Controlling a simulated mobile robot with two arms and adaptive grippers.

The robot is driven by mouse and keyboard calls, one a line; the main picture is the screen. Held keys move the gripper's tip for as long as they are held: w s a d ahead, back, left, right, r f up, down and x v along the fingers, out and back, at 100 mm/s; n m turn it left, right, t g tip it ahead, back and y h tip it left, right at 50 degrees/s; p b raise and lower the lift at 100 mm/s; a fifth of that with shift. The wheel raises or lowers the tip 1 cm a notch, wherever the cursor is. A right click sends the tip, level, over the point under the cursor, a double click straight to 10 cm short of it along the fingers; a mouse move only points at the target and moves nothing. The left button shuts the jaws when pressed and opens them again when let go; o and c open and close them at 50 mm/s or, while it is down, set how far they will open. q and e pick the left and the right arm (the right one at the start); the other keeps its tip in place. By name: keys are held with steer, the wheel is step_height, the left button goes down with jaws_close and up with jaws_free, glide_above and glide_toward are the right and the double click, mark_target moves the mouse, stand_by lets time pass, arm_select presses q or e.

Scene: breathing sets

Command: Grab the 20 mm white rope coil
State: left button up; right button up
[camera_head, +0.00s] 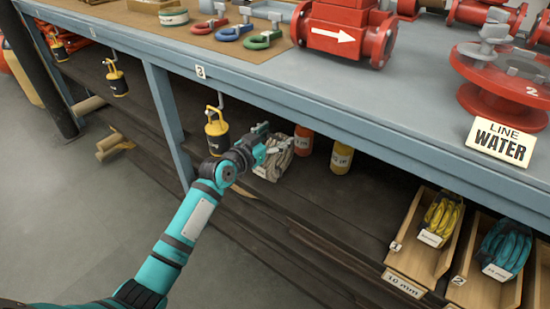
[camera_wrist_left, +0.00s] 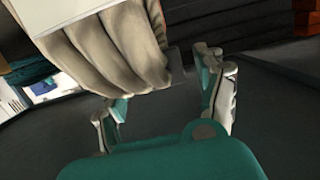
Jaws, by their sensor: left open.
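The white rope coil (camera_head: 277,163) rests on the dark lower shelf under the bench. Its size label cannot be read. My left gripper (camera_head: 264,147) is open at the coil's near left side and covers part of it. In the left wrist view, the pale strands of the coil (camera_wrist_left: 118,50) fill the upper left, close to the open fingers of my left gripper (camera_wrist_left: 165,103). The coil overlaps the left finger there; I cannot tell whether they touch. My right gripper is not in view.
A yellow-black hanging device (camera_head: 217,132) is just left of the gripper. The bench edge (camera_head: 330,131) runs above. Wooden bins with yellow rope (camera_head: 441,213) and teal rope (camera_head: 507,245) stand at right.

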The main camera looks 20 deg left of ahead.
arm_select(q)
jaws_close()
steer(key=shift+r, duration=0.1)
stand_by(0.4)
steer(key=shift+r, duration=0.1)
